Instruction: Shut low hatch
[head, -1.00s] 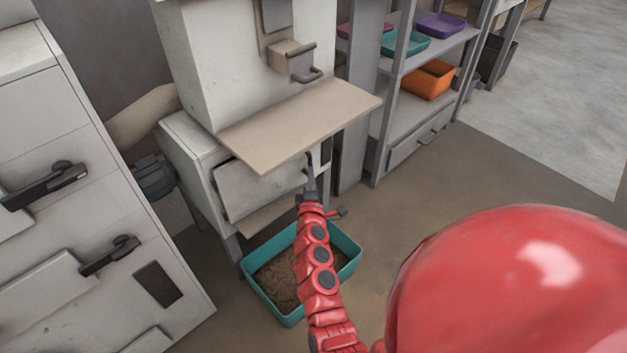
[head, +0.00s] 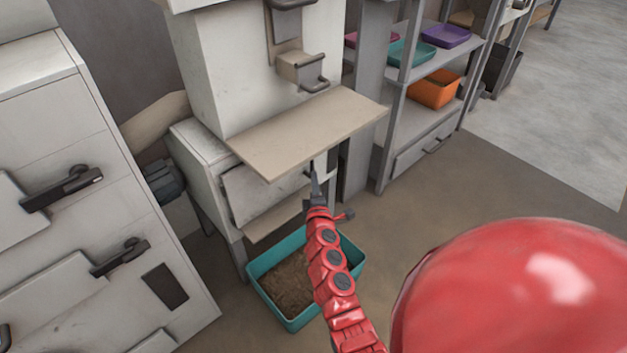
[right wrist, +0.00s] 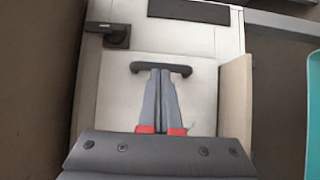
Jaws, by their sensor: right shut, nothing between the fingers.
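The low hatch is a pale panel (head: 262,192) on the front of the white machine, under its beige shelf. In the right wrist view the hatch face (right wrist: 115,88) has a dark bar handle (right wrist: 160,68). I cannot tell whether the hatch is fully closed. My right gripper (head: 314,168) is at the right end of the hatch, below the shelf edge. In the right wrist view its fingers (right wrist: 161,76) are together and empty, with the tips at the handle; contact is unclear. My left gripper is not in view.
The beige shelf (head: 305,130) juts out above the hatch. A teal bin (head: 258,292) of brown pellets stands on the floor below. A white cabinet (head: 75,130) with dark handles is at the left, shelving (head: 440,62) at the right. Floor at the right is free.

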